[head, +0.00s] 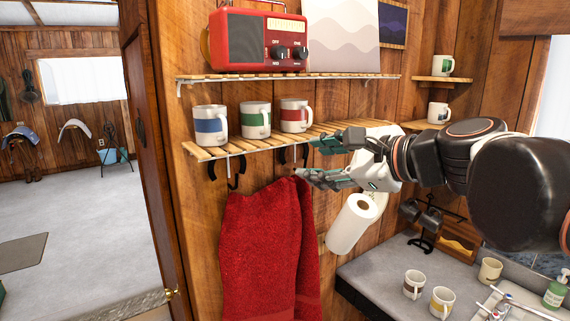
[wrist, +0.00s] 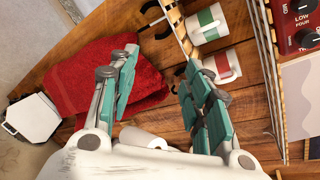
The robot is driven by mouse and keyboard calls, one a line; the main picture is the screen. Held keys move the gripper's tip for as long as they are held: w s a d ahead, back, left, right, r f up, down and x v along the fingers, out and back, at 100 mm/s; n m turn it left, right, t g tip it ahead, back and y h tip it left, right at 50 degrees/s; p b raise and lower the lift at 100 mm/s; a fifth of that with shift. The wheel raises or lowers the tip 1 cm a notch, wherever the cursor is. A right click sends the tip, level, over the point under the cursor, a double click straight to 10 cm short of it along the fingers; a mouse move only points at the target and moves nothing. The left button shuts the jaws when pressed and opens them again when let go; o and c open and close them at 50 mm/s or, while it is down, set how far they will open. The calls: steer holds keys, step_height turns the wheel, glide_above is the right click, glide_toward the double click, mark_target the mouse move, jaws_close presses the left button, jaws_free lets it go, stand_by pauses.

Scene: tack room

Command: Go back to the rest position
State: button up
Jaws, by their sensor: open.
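My gripper (head: 310,160) is open and empty. It points left, its fingers near the right end of the lower wooden shelf (head: 210,151). One finger is near shelf height and the other is lower, close to the top of the red towel (head: 262,250). In the wrist view the open fingers (wrist: 158,65) have wall planks and a black hook between and beyond them. The red towel (wrist: 85,72) lies left of the fingers there, and the green-striped mug (wrist: 208,22) and red-striped mug (wrist: 222,66) lie right. I cannot tell whether a finger touches the shelf.
Blue-, green- and red-striped mugs (head: 210,122) stand on the lower shelf; a red radio (head: 256,42) is above. A paper towel roll (head: 351,224) hangs below my gripper. A grey counter (head: 380,271) with mugs and a soap bottle (head: 556,292) is lower right. A doorway opens left.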

steer(key=s+d+f+n+g+h+b, duration=0.1)
steer(key=s+d+f+n+h+b, duration=0.2)
steer(key=f, duration=1.4)
steer(key=s+d+f+n+g+h+b, duration=0.2)
steer(key=s+d+f+n+b, duration=0.3)
steer(key=f, duration=1.2)
steer(key=s+d+f+n+g+h+b, duration=0.1)
steer(key=s+d+f+n+h+b, duration=0.3)
steer(key=s+f+n+b, duration=0.4)
step_height(320, 180, down, 9)
steer(key=d+n+b, duration=0.1)
steer(key=n+b, duration=0.1)
steer(key=b, duration=0.3)
steer(key=shift+f+n+g+b, duration=0.2)
steer(key=shift+n+g+b, duration=0.1)
steer(key=shift+n, duration=0.1)
steer(key=shift+s, duration=0.1)
steer(key=shift+c, duration=0.4)
